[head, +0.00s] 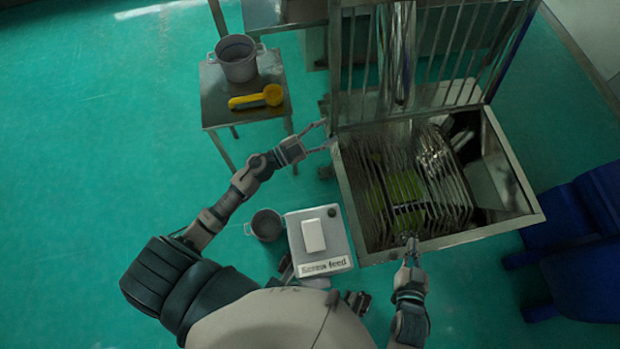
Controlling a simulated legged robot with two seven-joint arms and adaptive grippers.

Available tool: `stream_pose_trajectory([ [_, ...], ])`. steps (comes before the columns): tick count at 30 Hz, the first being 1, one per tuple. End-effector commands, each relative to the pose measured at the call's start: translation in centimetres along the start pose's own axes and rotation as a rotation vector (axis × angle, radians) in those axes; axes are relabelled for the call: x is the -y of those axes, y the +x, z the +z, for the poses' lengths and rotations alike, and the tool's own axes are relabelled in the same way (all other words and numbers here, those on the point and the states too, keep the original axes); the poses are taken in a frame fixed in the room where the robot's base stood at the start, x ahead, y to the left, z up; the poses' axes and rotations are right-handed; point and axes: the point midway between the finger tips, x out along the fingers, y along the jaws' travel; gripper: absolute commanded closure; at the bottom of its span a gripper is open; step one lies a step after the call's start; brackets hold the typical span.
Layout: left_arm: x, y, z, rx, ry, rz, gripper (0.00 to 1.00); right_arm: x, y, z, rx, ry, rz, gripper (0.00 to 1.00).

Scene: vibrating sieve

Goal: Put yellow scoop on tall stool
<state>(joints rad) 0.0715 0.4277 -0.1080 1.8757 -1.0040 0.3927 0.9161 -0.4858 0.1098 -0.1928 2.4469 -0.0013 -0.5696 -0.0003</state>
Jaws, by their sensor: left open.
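The yellow scoop (257,98) lies on the metal top of the tall stool (218,113), near its front right part. My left gripper (322,134) is open and empty, to the right of the stool and below the scoop in the head view, apart from both. It is close to the left edge of the sieve machine. My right gripper (411,243) is at the front edge of the machine's open box. Its fingers are too small to tell whether they are open or shut.
A grey pot (237,58) stands on the stool behind the scoop. The sieve machine (446,240) fills the right centre. A "Screw feed" control box (318,243) and a second pot (266,225) are in front of me. A blue object (585,245) is at right. The green floor at left is clear.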

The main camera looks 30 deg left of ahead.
Motion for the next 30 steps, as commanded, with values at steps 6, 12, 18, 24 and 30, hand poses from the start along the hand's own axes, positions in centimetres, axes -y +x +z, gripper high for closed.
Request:
stream_pose_trajectory([
  [6, -6.0, -7.6, -2.0, 0.351, -0.391, -0.359, 0.52, 0.0, 0.0, -0.1, -0.001, 0.001, 0.000, 1.00],
  [12, -12.2, -11.4, -3.4, 0.594, -0.586, -0.269, 0.52, 0.0, 0.0, -0.1, -0.002, 0.002, -0.001, 1.00],
  [18, -13.3, -11.9, -3.8, 0.627, -0.612, -0.236, 0.52, 0.0, 0.0, -0.1, -0.003, 0.002, -0.001, 1.00],
  [24, -13.3, -11.9, -3.7, 0.625, -0.611, -0.237, 0.52, 0.0, 0.0, -0.1, -0.002, 0.000, -0.002, 1.00],
  [30, -13.3, -11.8, -3.7, 0.625, -0.611, -0.237, 0.52, 0.1, 0.0, -0.1, -0.003, -0.002, -0.003, 1.00],
])
